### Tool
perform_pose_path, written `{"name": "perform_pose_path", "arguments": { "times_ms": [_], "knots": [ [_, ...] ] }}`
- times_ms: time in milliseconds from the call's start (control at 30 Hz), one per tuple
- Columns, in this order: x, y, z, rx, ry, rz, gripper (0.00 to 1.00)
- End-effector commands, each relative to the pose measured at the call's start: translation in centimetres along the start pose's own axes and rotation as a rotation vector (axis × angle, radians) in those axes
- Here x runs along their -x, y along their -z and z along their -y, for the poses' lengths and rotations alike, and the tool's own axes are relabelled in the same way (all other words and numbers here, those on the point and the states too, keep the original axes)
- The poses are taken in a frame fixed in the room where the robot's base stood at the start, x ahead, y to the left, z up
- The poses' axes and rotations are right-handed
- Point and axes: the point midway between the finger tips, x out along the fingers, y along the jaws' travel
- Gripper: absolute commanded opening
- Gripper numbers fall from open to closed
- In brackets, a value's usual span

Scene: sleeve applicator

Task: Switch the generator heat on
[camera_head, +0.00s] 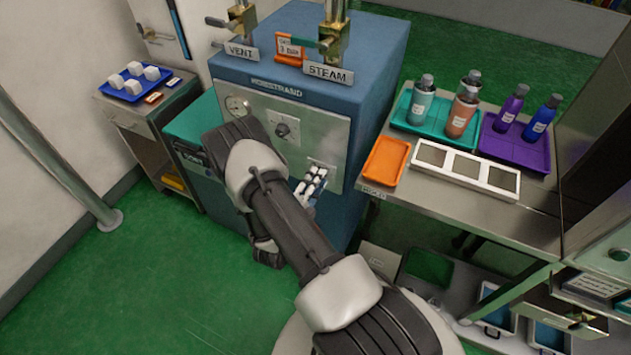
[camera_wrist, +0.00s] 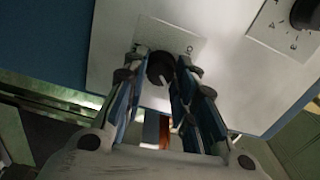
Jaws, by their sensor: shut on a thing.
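The blue generator (camera_head: 380,75) stands in the middle, with a light metal panel (camera_head: 325,125) on its front. My gripper (camera_head: 312,182) is at the lower right of this panel. In the wrist view, my gripper (camera_wrist: 161,66) has its two fingers on either side of a round black heat knob (camera_wrist: 160,69), shut on it. The knob has a white pointer mark and sits on a pale plate with a "0" mark. The knob is hidden behind my gripper in the head view. A second knob (camera_head: 283,129) sits higher on the panel; it also shows in the wrist view (camera_wrist: 308,13).
A gauge (camera_head: 237,107) is at the panel's upper left. VENT (camera_head: 240,51) and STEAM (camera_head: 328,73) signs stand on top near brass valves. A bench (camera_head: 470,215) with bottles on trays is close on the right. A side cart (camera_head: 150,115) stands left. Green floor is open at lower left.

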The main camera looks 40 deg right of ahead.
Motion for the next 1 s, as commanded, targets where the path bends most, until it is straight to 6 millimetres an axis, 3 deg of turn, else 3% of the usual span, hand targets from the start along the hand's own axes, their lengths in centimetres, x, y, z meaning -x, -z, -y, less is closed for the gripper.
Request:
{"name": "perform_pose_path", "arguments": {
  "times_ms": [467,500,800,1000],
  "knots": [
    [0.01,0.00,-0.02,-0.016,-0.001,0.000,0.02],
    [0.01,0.00,-0.02,-0.016,-0.001,0.000,0.26],
    [0.01,0.00,-0.01,-0.015,0.000,0.000,0.46],
    [0.00,0.00,-0.01,-0.015,0.000,0.000,0.46]
  ]
}}
